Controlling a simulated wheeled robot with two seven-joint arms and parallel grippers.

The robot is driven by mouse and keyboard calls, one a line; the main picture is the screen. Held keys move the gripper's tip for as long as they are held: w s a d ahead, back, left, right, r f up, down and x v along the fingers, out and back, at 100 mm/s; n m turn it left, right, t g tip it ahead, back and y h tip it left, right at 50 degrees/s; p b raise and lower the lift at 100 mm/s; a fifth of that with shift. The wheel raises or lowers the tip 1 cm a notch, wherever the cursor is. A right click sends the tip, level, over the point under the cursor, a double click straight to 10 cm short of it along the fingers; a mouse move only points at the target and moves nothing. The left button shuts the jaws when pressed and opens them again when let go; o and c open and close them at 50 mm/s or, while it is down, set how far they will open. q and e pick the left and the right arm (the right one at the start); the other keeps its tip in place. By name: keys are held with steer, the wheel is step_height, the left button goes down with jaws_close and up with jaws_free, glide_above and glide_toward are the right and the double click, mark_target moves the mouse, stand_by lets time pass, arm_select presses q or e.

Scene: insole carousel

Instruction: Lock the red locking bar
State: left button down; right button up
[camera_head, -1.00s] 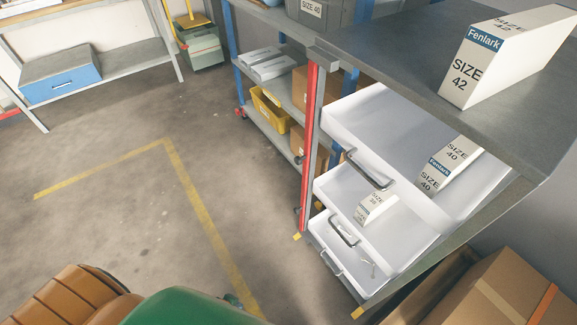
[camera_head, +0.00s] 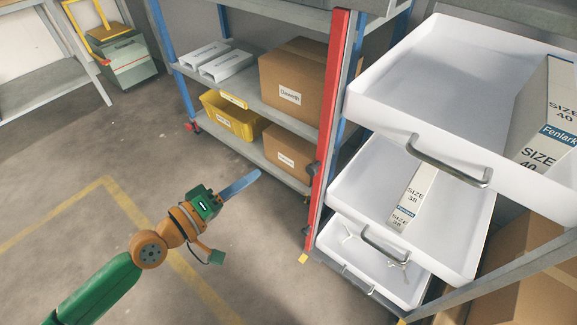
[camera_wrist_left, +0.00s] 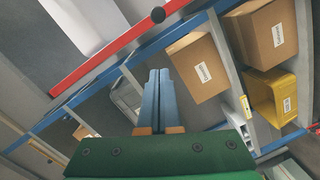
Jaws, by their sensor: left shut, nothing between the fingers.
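The red locking bar (camera_head: 327,130) stands upright along the left front edge of the drawer cabinet in the head view. It also shows in the left wrist view (camera_wrist_left: 118,48) as a red strip with a dark round knob on it. My left gripper (camera_head: 256,175) is shut and empty, its blue fingers pointing right toward the bar, with a clear gap between. Its closed fingers also show in the left wrist view (camera_wrist_left: 159,75). Three white drawers, the top one (camera_head: 400,95), the middle one (camera_head: 350,185) and the bottom one (camera_head: 400,285), stand pulled out. My right gripper is out of view.
Size-labelled boxes lie in the top drawer (camera_head: 548,120) and middle drawer (camera_head: 414,200). Behind my left gripper a blue-post shelf holds a yellow bin (camera_head: 228,118) and cardboard boxes (camera_head: 292,80). The floor left of the cabinet is open.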

arm_select(q)
steer(key=w+d+f+p, duration=0.1)
steer(key=w+d+f, duration=0.2)
steer(key=w+d, duration=0.3)
steer(key=d, duration=0.3)
steer(key=shift+d+p, duration=0.15)
steer(key=shift+p, duration=0.2)
